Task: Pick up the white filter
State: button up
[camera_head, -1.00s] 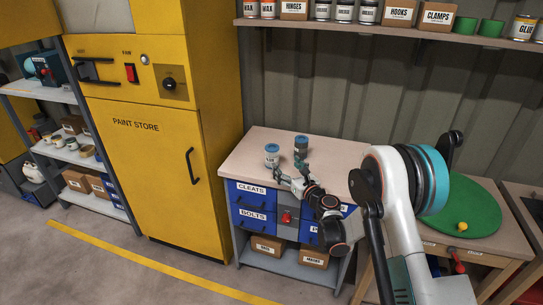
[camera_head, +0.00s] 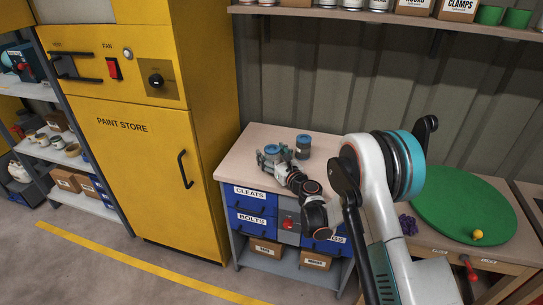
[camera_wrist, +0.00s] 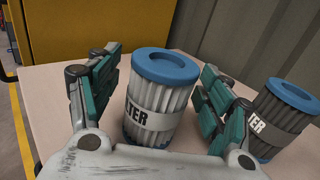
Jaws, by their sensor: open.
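The white filter (camera_wrist: 155,98) stands upright on the bench top, a pale pleated cylinder with a blue cap and a label band. My gripper (camera_wrist: 160,68) is open, with one teal-padded finger on each side of the white filter. Whether the pads touch it I cannot tell. In the head view my gripper (camera_head: 270,160) is at the white filter (camera_head: 272,150) and hides its lower part. A darker grey filter (camera_wrist: 280,118) with a blue cap stands just right of my right finger. It also shows in the head view (camera_head: 303,148).
The bench top (camera_head: 240,158) has blue drawers below. The yellow paint store cabinet (camera_head: 140,170) stands close on the left, and a corrugated wall (camera_head: 300,80) is behind.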

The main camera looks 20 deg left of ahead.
jog(key=shift+s+r, duration=0.1)
jog(key=shift+c, duration=1)
jog(key=c, duration=1)
